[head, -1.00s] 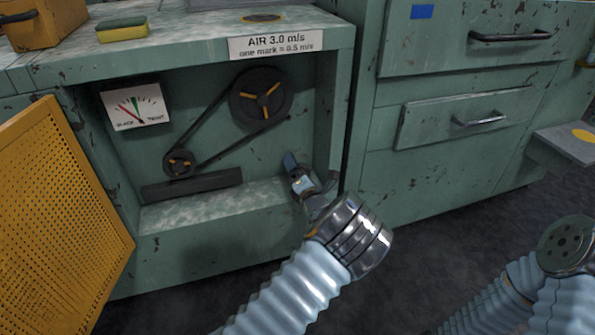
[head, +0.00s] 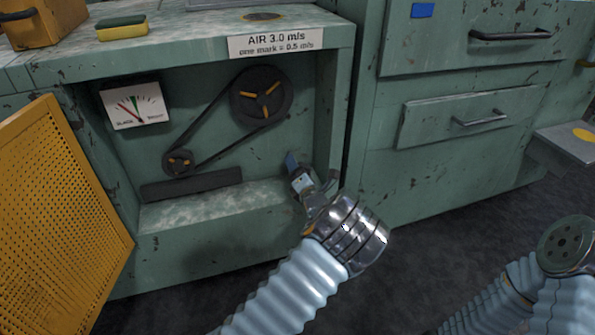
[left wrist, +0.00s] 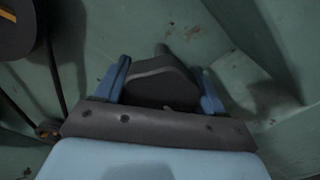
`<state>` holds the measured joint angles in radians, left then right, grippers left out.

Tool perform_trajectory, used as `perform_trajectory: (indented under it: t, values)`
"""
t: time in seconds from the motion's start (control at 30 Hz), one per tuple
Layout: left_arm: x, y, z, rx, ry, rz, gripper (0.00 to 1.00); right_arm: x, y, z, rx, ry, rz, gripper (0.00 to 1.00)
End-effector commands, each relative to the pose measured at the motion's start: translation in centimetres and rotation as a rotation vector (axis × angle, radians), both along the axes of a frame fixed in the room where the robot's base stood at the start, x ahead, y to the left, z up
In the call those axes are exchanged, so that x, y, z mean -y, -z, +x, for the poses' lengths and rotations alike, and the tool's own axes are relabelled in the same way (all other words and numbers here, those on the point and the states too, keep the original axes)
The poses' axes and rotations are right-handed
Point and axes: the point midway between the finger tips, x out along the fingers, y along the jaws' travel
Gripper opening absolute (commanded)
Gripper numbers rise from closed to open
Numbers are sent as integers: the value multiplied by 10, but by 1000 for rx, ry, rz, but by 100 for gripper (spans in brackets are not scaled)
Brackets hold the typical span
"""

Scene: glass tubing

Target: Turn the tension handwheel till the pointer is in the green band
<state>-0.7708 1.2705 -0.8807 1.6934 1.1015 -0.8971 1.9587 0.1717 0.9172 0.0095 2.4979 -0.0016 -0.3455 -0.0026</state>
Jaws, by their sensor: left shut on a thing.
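The tension gauge (head: 135,105) is a white dial with a green band near its top middle, in the recess under the bench. A red line on it points to the upper left, on the slack side of the green. My left gripper (head: 298,172) is at the recess's lower right. In the left wrist view its blue fingers (left wrist: 165,82) stand on either side of a dark, rounded handwheel (left wrist: 163,88) and are shut on it. The head view hides the handwheel behind the gripper. My right gripper is not in view.
A belt joins a large pulley (head: 262,96) and a small pulley (head: 179,162) left of my gripper. A yellow perforated panel (head: 60,205) leans at the left. The recess's right wall (head: 335,110) is close to my gripper. Drawers (head: 465,117) stand to the right.

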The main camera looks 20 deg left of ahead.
Motion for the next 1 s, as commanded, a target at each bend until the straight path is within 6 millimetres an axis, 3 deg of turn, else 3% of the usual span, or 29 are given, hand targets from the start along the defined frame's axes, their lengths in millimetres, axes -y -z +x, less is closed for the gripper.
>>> perform_trajectory:
  t: [0.5,1.0]
  values:
    - [0,2,0,-224,1,329,39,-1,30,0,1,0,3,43]
    - [1,0,0,-491,2,724,39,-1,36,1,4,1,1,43]
